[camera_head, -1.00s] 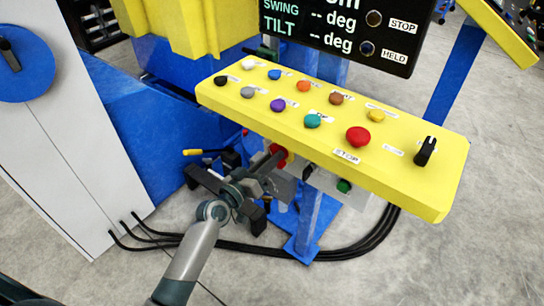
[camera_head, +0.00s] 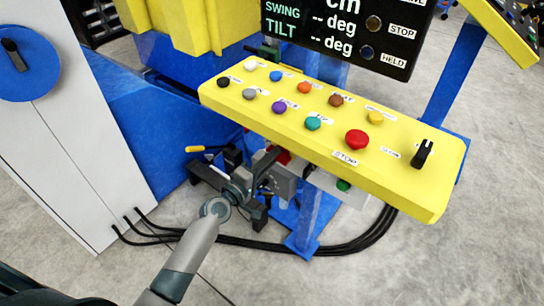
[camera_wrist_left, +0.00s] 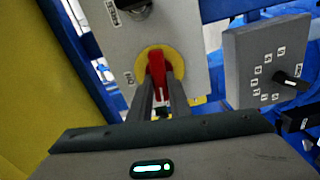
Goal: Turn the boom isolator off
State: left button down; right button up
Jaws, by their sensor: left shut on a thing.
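The isolator's red handle (camera_wrist_left: 157,70) sits on a round yellow plate (camera_wrist_left: 177,62) on a grey box (camera_wrist_left: 185,20). In the left wrist view the handle stands roughly upright in the picture, with small labels beside the plate that I cannot read surely. My left gripper (camera_wrist_left: 161,92) is shut on the red handle, its fingers hiding the lower part. In the head view my left gripper (camera_head: 272,165) reaches under the yellow button console (camera_head: 400,192), and only a little of the red handle (camera_head: 284,156) shows. My right gripper is not in view.
A grey box with a black knob (camera_wrist_left: 288,80) stands right of the isolator. A black knob (camera_wrist_left: 135,8) is above it. The console overhangs my gripper, with a red stop button (camera_head: 357,139) on top. A white cabinet (camera_head: 60,150) stands left; black cables (camera_head: 340,247) cross the floor.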

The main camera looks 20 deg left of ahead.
pick_arm(q)
jog(key=shift+n, duration=0.8)
jog(key=c, duration=1.6)
grip_release()
jog(key=shift+a, duration=0.1)
jog(key=shift+c, duration=0.2)
